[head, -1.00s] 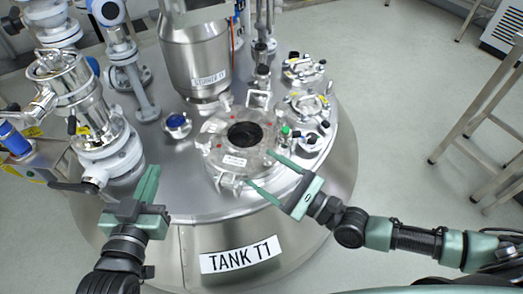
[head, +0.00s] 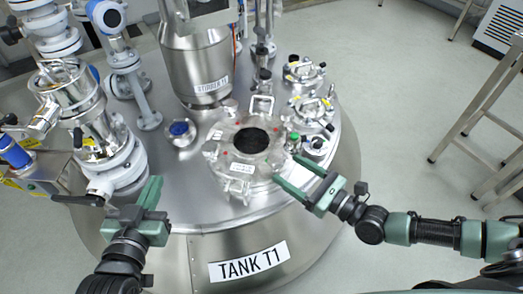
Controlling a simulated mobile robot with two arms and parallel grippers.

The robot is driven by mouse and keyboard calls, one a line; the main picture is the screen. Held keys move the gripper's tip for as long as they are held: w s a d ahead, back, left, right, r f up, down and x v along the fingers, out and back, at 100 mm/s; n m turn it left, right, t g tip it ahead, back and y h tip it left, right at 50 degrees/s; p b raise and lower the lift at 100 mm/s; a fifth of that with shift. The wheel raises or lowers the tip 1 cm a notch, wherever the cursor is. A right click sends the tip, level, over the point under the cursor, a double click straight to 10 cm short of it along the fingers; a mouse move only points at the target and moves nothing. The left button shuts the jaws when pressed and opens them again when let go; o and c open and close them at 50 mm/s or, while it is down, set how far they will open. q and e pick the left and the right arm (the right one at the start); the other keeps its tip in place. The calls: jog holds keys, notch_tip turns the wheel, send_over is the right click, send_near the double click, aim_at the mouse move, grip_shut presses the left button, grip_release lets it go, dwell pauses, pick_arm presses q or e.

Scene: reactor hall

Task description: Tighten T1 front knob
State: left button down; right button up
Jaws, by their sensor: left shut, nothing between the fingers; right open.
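Tank T1 (head: 200,205) fills the middle of the head view, with its name label on the front wall. On its lid is a round metal hatch cover (head: 222,152) with a dark round window. At the cover's front edge is a small metal clamp with what looks like the front knob (head: 240,188), too small to make out clearly. My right gripper (head: 289,169) is open and empty, to the right of the cover and the front clamp, its fingers pointing up-left. My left gripper (head: 154,184) is shut and empty over the tank's left front rim, apart from the cover.
The stirrer housing (head: 197,65) rises behind the cover. A blue-capped port (head: 180,130) sits to its left, and small clamped ports (head: 305,72) to the right. Pipework and a valve (head: 75,100) crowd the left. A metal frame (head: 470,110) stands at right on open floor.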

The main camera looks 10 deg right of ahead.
aim_at(268, 155)
pick_arm(q)
jog(key=shift+w+d+r+t+h+b, duration=0.1)
jog(key=shift+w+r+t+h+b, duration=0.15)
jog(key=shift+r+t, duration=0.35)
jog(key=shift+w+d+r+t+h+b, duration=0.1)
jog(key=shift+w+r+t, duration=0.2)
jog(key=shift+r, duration=0.5)
pick_arm(e)
jog(key=shift+x, duration=4.2)
jog(key=c, duration=1.4)
